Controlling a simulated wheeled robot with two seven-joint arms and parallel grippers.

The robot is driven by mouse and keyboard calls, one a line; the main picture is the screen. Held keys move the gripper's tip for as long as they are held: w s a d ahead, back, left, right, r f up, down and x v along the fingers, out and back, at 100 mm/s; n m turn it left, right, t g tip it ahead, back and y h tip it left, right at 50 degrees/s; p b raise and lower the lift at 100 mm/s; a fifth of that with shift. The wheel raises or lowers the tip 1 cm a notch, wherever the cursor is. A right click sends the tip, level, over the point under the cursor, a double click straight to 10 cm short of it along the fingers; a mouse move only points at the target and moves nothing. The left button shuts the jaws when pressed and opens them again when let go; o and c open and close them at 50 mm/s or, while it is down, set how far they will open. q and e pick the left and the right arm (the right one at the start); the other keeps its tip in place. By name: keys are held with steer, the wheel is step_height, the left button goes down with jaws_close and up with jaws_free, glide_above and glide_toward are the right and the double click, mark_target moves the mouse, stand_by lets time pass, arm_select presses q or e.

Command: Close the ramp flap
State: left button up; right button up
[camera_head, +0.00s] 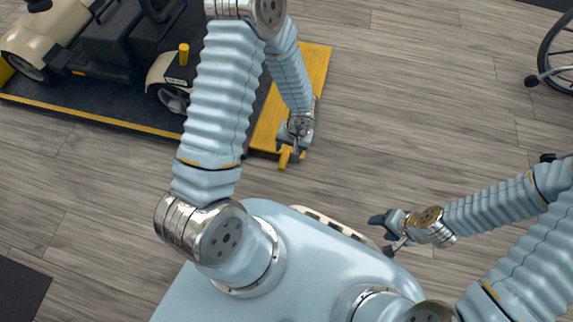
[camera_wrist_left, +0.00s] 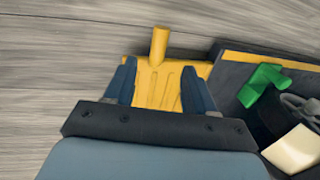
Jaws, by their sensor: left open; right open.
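The yellow ramp flap (camera_head: 319,62) lies along the right edge of the dark platform and looks flat, partly hidden by my left arm. A stubby yellow handle (camera_head: 284,159) sticks out at its near end. My left gripper (camera_head: 291,150) is open just above this handle end. In the left wrist view the flap (camera_wrist_left: 154,90) shows between the open fingers (camera_wrist_left: 158,75), with the handle (camera_wrist_left: 159,44) just beyond the fingertips. I see no grip on it; whether anything touches is unclear. My right gripper (camera_head: 384,234) is open and empty over bare floor.
A beige and black scooter (camera_head: 110,45) stands on the dark platform (camera_head: 115,103), near a yellow post (camera_head: 184,54). A green part (camera_wrist_left: 262,86) sits right of the flap in the left wrist view. A wheel (camera_head: 560,55) stands far right. The middle floor is clear.

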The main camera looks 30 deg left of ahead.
mark_target(283, 162)
arm_select(q)
steer(key=f, duration=0.3)
steer(key=a+f+b, duration=0.1)
steer(key=f, duration=0.3)
steer(key=f+b, duration=0.1)
steer(key=f, duration=0.2)
steer(key=shift+s+a+f, duration=0.25)
steer(key=shift+a, duration=0.15)
steer(key=shift+c, duration=0.5)
jaws_close()
